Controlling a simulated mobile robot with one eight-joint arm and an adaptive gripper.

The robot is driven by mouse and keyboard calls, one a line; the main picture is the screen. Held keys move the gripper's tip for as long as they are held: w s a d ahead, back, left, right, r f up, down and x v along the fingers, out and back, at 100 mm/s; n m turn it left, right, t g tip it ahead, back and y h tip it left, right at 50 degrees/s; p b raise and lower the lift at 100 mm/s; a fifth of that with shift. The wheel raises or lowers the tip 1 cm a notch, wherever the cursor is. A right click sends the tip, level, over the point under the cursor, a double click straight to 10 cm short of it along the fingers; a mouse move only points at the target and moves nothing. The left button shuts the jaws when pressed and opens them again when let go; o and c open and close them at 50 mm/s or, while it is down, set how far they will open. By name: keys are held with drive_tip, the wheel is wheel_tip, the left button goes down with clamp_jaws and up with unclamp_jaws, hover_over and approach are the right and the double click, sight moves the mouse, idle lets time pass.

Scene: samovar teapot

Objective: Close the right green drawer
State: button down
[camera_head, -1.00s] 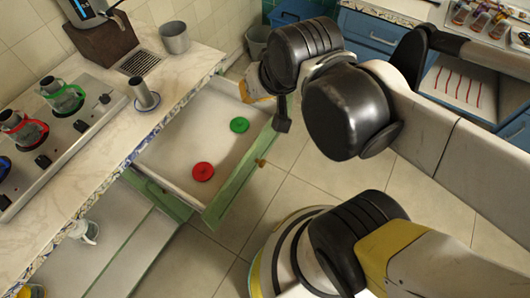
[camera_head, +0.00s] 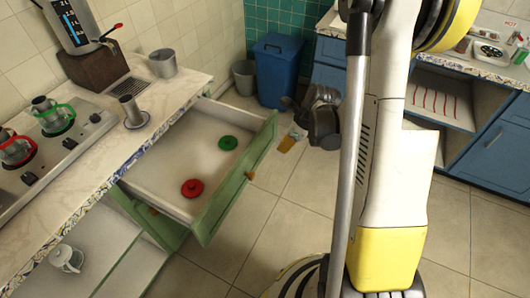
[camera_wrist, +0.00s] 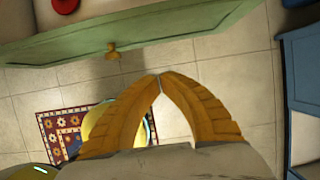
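The right green drawer (camera_head: 234,182) is pulled out from under the counter in the head view. A red lid (camera_head: 192,188) and a green lid (camera_head: 228,143) lie in it. Its green front (camera_wrist: 175,22) and round knob (camera_wrist: 112,52) show in the wrist view. My gripper (camera_head: 287,144) is small and partly hidden in the head view, to the right of the drawer front. In the wrist view its orange fingers (camera_wrist: 158,77) meet at the tips, with nothing between them. They appear apart from the drawer front and right of the knob.
The marble counter (camera_head: 160,88) holds a stove, a metal cup and a samovar. A blue bin (camera_head: 278,75) and a grey bucket (camera_head: 244,77) stand behind the drawer. Blue cabinets (camera_head: 490,150) stand at right.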

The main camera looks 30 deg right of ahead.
drive_tip(key=w+a+f+b, duration=0.4)
drive_tip(key=w+f+b, duration=0.2)
drive_tip(key=f, duration=0.3)
drive_tip(key=shift+w+a+f, duration=0.15)
drive_tip(key=shift+a+f, duration=0.05)
drive_tip(key=shift+a, duration=0.1)
